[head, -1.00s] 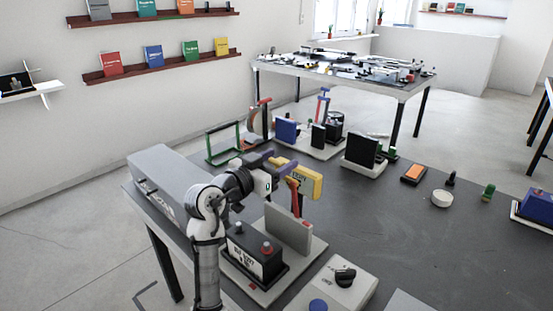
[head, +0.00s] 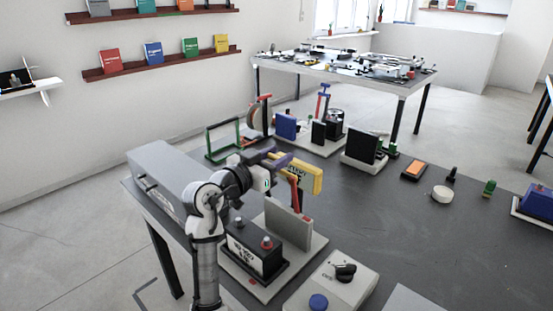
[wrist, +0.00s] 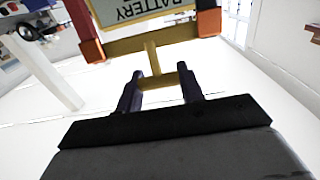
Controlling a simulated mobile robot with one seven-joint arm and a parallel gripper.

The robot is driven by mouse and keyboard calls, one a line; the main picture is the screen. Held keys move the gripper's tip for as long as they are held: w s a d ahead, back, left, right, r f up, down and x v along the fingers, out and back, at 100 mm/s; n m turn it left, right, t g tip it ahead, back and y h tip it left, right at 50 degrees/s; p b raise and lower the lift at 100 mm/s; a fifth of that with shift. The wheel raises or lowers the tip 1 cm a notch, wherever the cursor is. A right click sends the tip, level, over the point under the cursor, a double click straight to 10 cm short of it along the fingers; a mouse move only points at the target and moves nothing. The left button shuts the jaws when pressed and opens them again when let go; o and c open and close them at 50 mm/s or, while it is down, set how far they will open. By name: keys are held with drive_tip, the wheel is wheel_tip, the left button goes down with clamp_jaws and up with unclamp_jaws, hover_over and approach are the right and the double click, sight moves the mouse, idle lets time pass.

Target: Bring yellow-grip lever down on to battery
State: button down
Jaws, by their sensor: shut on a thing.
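The lever has a yellow plate-like part (head: 304,178) lettered BATTERY and red arms (head: 294,192). It is raised above a grey upright block (head: 288,221). A black battery (head: 254,252) with a red and a dark terminal sits on a pale base, below and to the left of the lever in the head view. My gripper (head: 279,160) is shut on the lever's yellow grip. In the wrist view my two dark purple fingers (wrist: 160,88) stand either side of the yellow grip (wrist: 152,60). The battery does not clearly show there.
A long grey box (head: 160,175) lies along the table's left edge, close to my arm. A pale panel with a black knob (head: 345,270) stands in front on the right. Other fixtures (head: 365,150) stand behind.

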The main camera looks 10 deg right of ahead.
drive_tip(key=s+a+f+t+h+b, duration=0.1)
drive_tip(key=s+a+f+h+b, duration=0.1)
drive_tip(key=b, duration=0.7)
drive_tip(key=s+a+f+t+h+b, duration=0.1)
drive_tip(key=a+f+b, duration=0.3)
drive_tip(key=b, duration=0.6)
drive_tip(key=s+a+f+t+h+b, duration=0.1)
drive_tip(key=s+a+f+h+b, duration=0.2)
drive_tip(key=b, duration=0.7)
drive_tip(key=shift+s+a+f+t, duration=0.25)
drive_tip(key=shift+a+f+t, duration=0.05)
drive_tip(key=shift+t, duration=0.1)
drive_tip(key=f+b, duration=0.1)
drive_tip(key=b, duration=0.1)
drive_tip(key=a+f+h+b, duration=0.1)
drive_tip(key=b, duration=0.2)
drive_tip(key=shift+s+a+f+t, duration=0.1)
drive_tip(key=shift+s+f+t, duration=0.05)
drive_tip(key=shift+s+t, duration=0.2)
drive_tip(key=shift+b, duration=0.3)
drive_tip(key=c, duration=0.9)
unclamp_jaws()
